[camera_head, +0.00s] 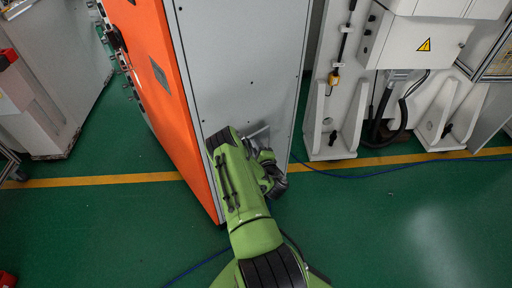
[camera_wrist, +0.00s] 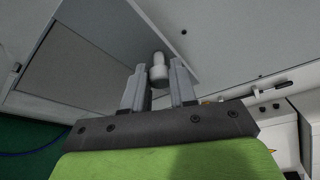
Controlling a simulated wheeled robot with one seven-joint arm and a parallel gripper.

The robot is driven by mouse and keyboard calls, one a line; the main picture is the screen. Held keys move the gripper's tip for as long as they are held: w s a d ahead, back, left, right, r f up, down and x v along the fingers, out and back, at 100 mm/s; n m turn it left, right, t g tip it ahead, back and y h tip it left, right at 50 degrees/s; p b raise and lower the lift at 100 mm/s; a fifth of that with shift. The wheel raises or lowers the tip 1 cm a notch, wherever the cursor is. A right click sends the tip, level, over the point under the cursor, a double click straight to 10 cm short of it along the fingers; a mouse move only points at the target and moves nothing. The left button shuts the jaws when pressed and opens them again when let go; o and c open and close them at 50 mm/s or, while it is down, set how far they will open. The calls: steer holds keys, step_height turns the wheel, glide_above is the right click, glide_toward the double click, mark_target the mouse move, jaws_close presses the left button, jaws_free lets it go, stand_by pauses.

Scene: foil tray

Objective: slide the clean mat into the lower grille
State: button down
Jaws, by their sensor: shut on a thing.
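My gripper (camera_wrist: 158,66) is shut on a small white knob (camera_wrist: 158,76), which shows between the two grey fingers in the wrist view. The knob stands out from a light grey panel with a darker grey rectangular face (camera_wrist: 75,68) behind it. In the head view my gripper (camera_head: 270,168) is beside the grey side of a tall orange and grey cabinet (camera_head: 245,65), low on that side. A small grey plate (camera_head: 258,135) shows just above my gripper there. My arm hides part of this area. I cannot make out a clean mat or grille slots in either view.
White machine brackets (camera_head: 330,125) and a unit with a yellow warning sign (camera_head: 424,45) stand to the right. A blue cable (camera_head: 350,175) lies on the green floor (camera_head: 420,225). Another grey cabinet (camera_head: 50,70) stands at the left. The floor at right is mostly clear.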

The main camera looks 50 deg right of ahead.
mark_target(248, 141)
steer(key=shift+w, duration=0.15)
steer(key=shift+w+d+p, duration=0.15)
steer(key=shift+w+d, duration=0.05)
steer(key=shift+w, duration=0.6)
steer(key=shift+w+d+p, duration=0.1)
steer(key=shift+w+d, duration=0.15)
steer(key=shift+w, duration=0.55)
steer(key=shift+w+d+p, duration=0.15)
steer(key=shift+w+d, duration=0.05)
steer(key=shift+w, duration=0.6)
steer(key=shift+r+p, duration=0.15)
steer(key=shift+p, duration=0.15)
steer(key=shift+a, duration=0.1)
steer(key=shift+f+b, duration=1)
steer(key=shift+f, duration=1.1)
